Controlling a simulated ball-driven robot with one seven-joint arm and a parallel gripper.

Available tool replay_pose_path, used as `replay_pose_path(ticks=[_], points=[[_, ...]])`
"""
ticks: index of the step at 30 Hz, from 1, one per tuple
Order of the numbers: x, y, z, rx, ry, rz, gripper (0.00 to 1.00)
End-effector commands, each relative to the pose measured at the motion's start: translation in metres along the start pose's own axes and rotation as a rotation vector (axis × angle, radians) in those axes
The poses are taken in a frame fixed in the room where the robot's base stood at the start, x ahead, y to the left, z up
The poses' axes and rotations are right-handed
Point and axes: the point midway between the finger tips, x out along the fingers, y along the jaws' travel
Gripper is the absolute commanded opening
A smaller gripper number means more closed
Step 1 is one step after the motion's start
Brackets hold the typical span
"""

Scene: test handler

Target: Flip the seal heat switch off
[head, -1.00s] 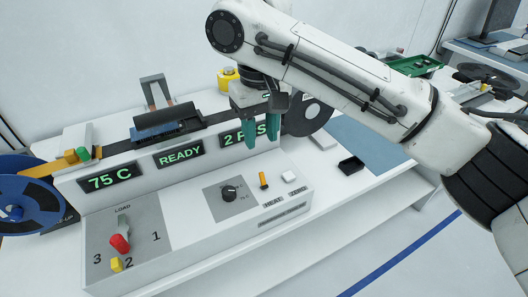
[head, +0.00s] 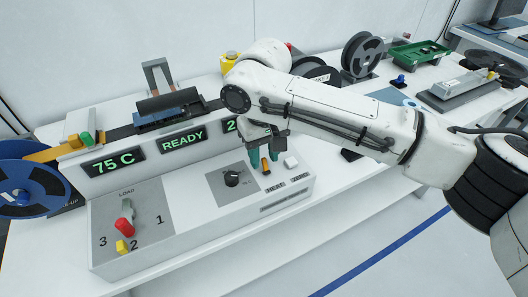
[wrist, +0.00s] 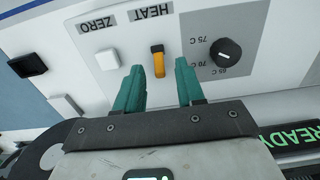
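The seal heat switch is a small orange lever (head: 265,166) above the HEAT label on the white machine's sloped panel. It also shows in the wrist view (wrist: 158,62), upright between the fingertips but in front of them, with clear gaps on both sides. My gripper (head: 269,157) has teal fingers and is open. In the wrist view its fingertips (wrist: 158,70) straddle the lever's line without visibly touching it. The displays read 75 C (head: 113,164) and READY (head: 183,142); the third display is mostly hidden behind my gripper.
Left of the switch is a black temperature knob (head: 232,179); right of it is the white ZERO button (head: 291,162). Reels and a green tray (head: 420,53) sit behind.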

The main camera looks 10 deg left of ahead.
Motion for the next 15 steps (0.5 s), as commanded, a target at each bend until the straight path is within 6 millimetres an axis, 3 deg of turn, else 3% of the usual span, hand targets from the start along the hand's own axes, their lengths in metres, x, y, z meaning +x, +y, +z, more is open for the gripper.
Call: replay_pose_path(ticks=[5,15], points=[[0.0,0.0001,0.0,0.0,0.0,0.0,0.36],[-0.0002,0.0001,0.0,0.0,0.0,0.0,0.04]])
